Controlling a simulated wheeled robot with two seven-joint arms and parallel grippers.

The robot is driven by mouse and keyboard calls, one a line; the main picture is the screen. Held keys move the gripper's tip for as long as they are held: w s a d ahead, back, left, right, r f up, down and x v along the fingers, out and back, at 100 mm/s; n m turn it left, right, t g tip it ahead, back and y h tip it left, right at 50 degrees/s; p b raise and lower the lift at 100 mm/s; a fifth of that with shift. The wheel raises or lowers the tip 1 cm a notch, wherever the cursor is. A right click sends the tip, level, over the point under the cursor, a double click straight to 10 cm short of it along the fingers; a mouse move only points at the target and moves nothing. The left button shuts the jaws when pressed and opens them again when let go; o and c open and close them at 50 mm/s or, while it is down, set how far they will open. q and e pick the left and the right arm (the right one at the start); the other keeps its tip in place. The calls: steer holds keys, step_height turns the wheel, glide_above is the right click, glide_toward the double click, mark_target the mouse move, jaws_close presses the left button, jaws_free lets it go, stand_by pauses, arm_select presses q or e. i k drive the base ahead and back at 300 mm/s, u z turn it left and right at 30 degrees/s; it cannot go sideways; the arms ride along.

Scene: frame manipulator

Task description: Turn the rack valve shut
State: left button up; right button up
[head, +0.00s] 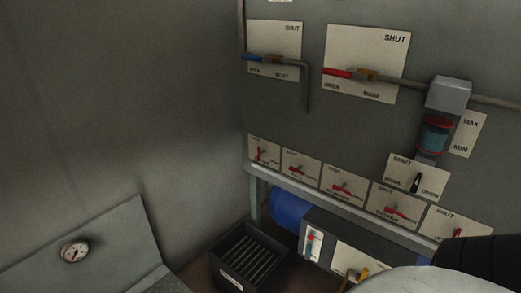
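Several valves with plates sit on the grey wall; the small labels are blurred, so I cannot tell which one is the rack valve. A valve with a red lever (338,73) sits on the larger upper plate (385,48), marked SHUT at its top right; the lever lies along the pipe, pointing left. A valve with a blue lever (254,58) is to its left, also lying along its pipe. Below is a row of small red-handled valves, including one at the left (262,154) and one in the middle (347,189). Neither gripper is in view.
A black selector (416,182) and a cylinder with red rings (435,134) are at the right. A shelf rail (345,208) runs under the small valves. Below are a blue tank (288,209), a dark slatted crate (226,270) and a yellow-handled valve (358,274). A gauge (74,252) is at left.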

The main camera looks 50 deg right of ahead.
mark_target(296, 170)
steer(key=z, duration=0.5)
steer(key=i, duration=1)
steer(key=z, duration=0.75)
